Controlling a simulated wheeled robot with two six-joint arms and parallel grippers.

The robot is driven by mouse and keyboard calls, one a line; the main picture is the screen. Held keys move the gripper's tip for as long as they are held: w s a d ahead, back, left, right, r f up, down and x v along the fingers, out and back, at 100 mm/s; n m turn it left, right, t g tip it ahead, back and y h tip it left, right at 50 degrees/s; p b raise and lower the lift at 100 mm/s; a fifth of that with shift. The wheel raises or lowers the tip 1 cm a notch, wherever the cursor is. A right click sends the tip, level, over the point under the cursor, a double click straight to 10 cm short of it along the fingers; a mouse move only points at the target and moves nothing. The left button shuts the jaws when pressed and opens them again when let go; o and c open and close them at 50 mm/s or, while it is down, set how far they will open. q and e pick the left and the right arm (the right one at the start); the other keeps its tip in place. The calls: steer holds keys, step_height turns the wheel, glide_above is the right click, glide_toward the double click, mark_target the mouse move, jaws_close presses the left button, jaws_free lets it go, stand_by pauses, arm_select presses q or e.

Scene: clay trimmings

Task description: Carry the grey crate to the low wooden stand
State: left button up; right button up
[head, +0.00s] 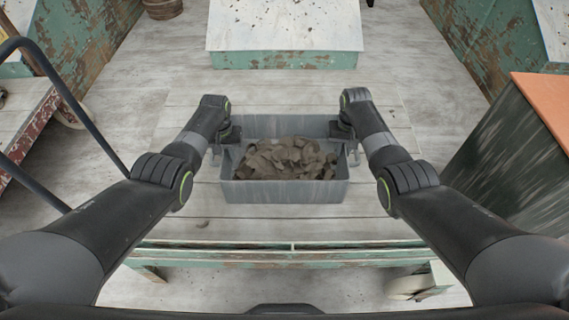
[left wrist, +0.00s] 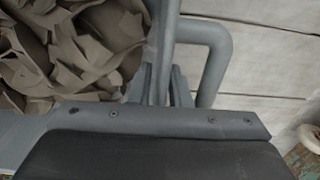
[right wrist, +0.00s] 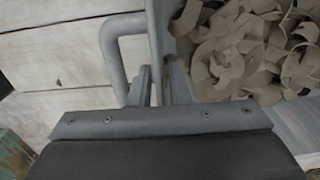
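The grey crate (head: 285,192), full of brown clay trimmings (head: 285,158), sits or hovers over a pale plank surface in the middle of the head view; I cannot tell if its base touches. My left gripper (head: 229,133) is at its left wall; in the left wrist view its fingers (left wrist: 162,85) are close on both sides of the wall beside a looped handle. My right gripper (head: 345,130) is at the right wall; its fingers (right wrist: 160,85) straddle that wall likewise. Which piece is the low wooden stand is not clear.
A pale-topped green platform (head: 285,25) stands ahead. A worn plank-topped piece with red sides (head: 22,125) and a dark rail are at left. A dark box with an orange top (head: 545,105) is at right. The plank surface under the crate has a green front edge (head: 290,256).

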arm_select(q)
steer(key=shift+f, duration=0.15)
arm_select(e)
steer(key=shift+f, duration=0.15)
arm_select(q)
jaws_close()
arm_select(e)
jaws_close()
arm_select(q)
steer(key=shift+w, duration=0.1)
arm_select(e)
steer(key=shift+w, duration=0.1)
stand_by(0.9)
